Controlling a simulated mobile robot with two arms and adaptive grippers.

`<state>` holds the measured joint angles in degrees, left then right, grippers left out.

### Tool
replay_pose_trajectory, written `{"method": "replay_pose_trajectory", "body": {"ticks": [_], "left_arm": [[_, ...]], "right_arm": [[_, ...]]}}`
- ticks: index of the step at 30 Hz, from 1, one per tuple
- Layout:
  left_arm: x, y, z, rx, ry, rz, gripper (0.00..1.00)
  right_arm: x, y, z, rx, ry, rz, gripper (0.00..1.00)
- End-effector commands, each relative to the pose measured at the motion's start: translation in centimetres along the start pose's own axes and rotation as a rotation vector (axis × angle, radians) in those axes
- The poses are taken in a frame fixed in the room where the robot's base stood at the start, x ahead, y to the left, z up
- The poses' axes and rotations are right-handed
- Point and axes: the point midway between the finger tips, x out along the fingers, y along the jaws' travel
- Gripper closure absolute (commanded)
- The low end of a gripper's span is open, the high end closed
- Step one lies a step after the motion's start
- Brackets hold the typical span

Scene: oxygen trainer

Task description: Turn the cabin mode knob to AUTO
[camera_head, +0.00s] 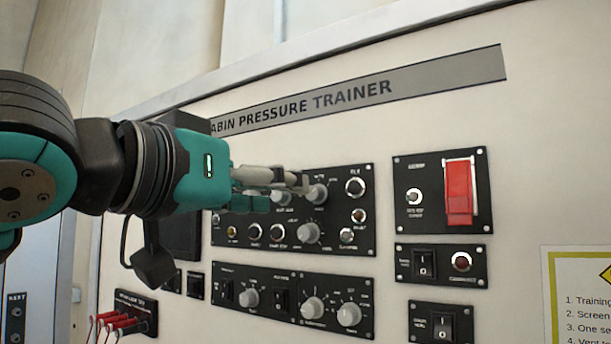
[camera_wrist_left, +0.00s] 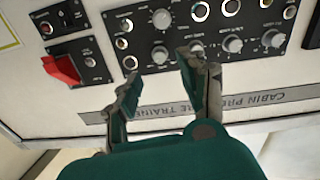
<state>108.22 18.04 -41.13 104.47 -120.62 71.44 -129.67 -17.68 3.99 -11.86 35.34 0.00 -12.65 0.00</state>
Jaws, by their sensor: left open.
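The black upper panel (camera_head: 335,243) on the trainer carries several grey knobs. Their labels are too small to read, so I cannot tell which is the cabin mode knob. My left gripper (camera_head: 300,183) reaches in from the left, its fingers in front of the panel's top row. A grey knob (camera_head: 316,194) shows just beyond the fingertips. In the left wrist view the gripper (camera_wrist_left: 160,69) is open and empty, and that knob (camera_wrist_left: 159,54) appears between and beyond the fingertips. I cannot tell whether they touch. Another knob (camera_head: 309,232) sits below. The fingers partly hide the top row's left part.
To the right are a red guarded switch (camera_head: 459,192) and a small panel with a rocker switch (camera_head: 424,264). A lower panel (camera_head: 270,310) holds more knobs. Red-handled levers (camera_head: 125,321) stick out at lower left. The board above the upper panel is flat.

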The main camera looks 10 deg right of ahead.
Motion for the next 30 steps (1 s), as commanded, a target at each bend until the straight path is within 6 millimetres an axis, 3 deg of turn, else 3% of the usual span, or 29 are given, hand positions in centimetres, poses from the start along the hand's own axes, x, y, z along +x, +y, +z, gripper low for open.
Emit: {"method": "replay_pose_trajectory", "body": {"ticks": [3, 9, 22, 30], "left_arm": [[2.5, 0.1, -0.3, -0.003, -0.003, 0.003, 0.58], [5.4, 0.1, -0.2, -0.001, -0.001, 0.002, 0.58], [6.5, 0.0, 0.0, 0.001, 0.001, 0.000, 0.58], [6.5, 0.0, 0.0, 0.001, 0.001, 0.000, 0.90]], "right_arm": [[-1.4, 0.9, -0.7, 0.000, 0.007, 0.011, 0.70], [-2.4, 1.7, -1.1, 0.003, 0.013, 0.021, 0.70], [-2.6, 1.6, -1.1, 0.003, 0.013, 0.019, 0.70], [-2.6, 0.7, -1.0, 0.003, 0.012, 0.008, 0.70]]}}
